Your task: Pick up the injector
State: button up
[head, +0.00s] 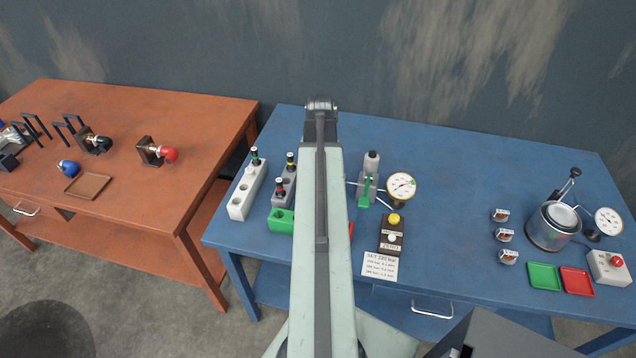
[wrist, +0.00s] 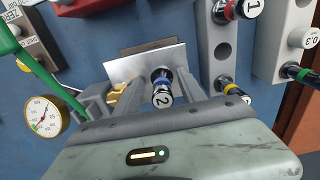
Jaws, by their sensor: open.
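Several injectors with dark bodies and coloured bands stand upright. The blue-banded injector marked 2 (wrist: 162,92) is in the wrist view, between the fingers of my gripper (wrist: 165,78). The gripper is open, and I cannot tell whether a finger touches this injector. The red-banded injector marked 1 (wrist: 240,10) and a yellow-banded injector (wrist: 234,90) stand to its right. In the head view the red-banded one (head: 279,187) and yellow-banded one (head: 290,163) stand in a grey rack (head: 285,195). My arm hides the gripper and injector 2 there.
A white rack (head: 240,205) holds a green-banded injector (head: 254,155). A green block (head: 281,220) stands near the arm. Right of the arm are a tester with a gauge (head: 401,187) and a button box (head: 391,238). The blue table (head: 450,200) is clear between these and the cup parts.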

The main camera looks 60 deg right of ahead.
jog(key=shift+r, duration=0.1)
grip_shut()
jog(key=shift+r, duration=0.1)
notch_tip(320, 180, up, 10)
jog(key=p, duration=1)
